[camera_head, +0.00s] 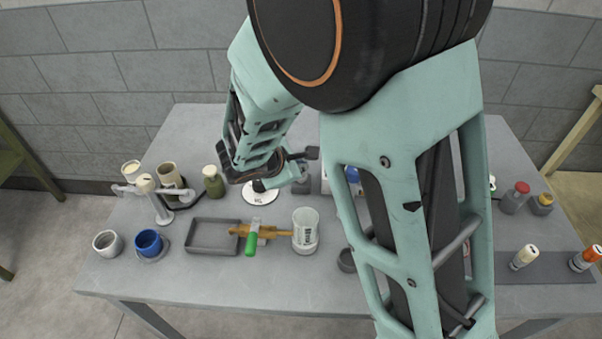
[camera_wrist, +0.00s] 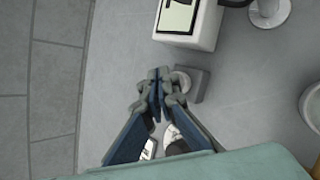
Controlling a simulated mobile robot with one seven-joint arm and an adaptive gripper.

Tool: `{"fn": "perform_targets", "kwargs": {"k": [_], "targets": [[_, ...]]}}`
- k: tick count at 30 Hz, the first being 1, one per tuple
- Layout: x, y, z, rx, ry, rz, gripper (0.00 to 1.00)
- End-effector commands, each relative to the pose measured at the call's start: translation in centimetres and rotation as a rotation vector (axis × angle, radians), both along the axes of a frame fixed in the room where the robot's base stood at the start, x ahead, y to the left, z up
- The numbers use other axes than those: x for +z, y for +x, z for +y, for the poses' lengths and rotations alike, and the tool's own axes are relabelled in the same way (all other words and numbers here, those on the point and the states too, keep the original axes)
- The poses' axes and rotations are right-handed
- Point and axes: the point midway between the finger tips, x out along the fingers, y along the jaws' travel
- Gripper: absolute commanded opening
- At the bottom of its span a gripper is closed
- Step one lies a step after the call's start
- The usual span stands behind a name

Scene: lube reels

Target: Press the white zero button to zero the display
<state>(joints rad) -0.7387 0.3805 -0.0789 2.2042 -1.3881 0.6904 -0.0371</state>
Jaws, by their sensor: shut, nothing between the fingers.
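The white button (camera_wrist: 180,82) appears as a pale round top on a small grey square block (camera_wrist: 198,84) in the wrist view. My gripper's fingers partly cover its left side. In the head view the grey block (camera_head: 301,180) stands below the fingers, and the button cannot be made out. A white device with a pale display panel (camera_wrist: 183,12) lies just beyond the block; no reading is legible. My gripper (camera_wrist: 159,74) is shut and empty, its tips beside the button in the picture. It also shows in the head view (camera_head: 312,153). I cannot tell whether it touches the button.
A white disc (camera_head: 259,194) lies below the wrist. A white labelled cup (camera_head: 306,232), a grey tray (camera_head: 212,238) and a green-tipped tool (camera_head: 251,243) are nearer the front. Cups and bottles stand at left. My arm hides much of the table's middle right.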

Motion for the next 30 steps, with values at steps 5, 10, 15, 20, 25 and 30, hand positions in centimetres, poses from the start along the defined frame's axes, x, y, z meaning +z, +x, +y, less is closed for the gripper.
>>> {"fn": "perform_targets", "kwargs": {"k": [5,10,15,20,25,30], "targets": [[0.00,0.00,0.00,0.000,0.000,0.000,0.00],[0.00,0.00,0.00,0.000,0.000,0.000,0.00],[-0.20,-0.01,0.00,0.000,0.000,0.000,0.00],[-0.76,0.00,0.01,0.000,0.000,0.000,0.00],[-0.92,0.00,0.01,-0.001,0.001,0.000,0.00],[-0.84,0.00,0.01,0.000,0.000,0.000,0.00]]}}
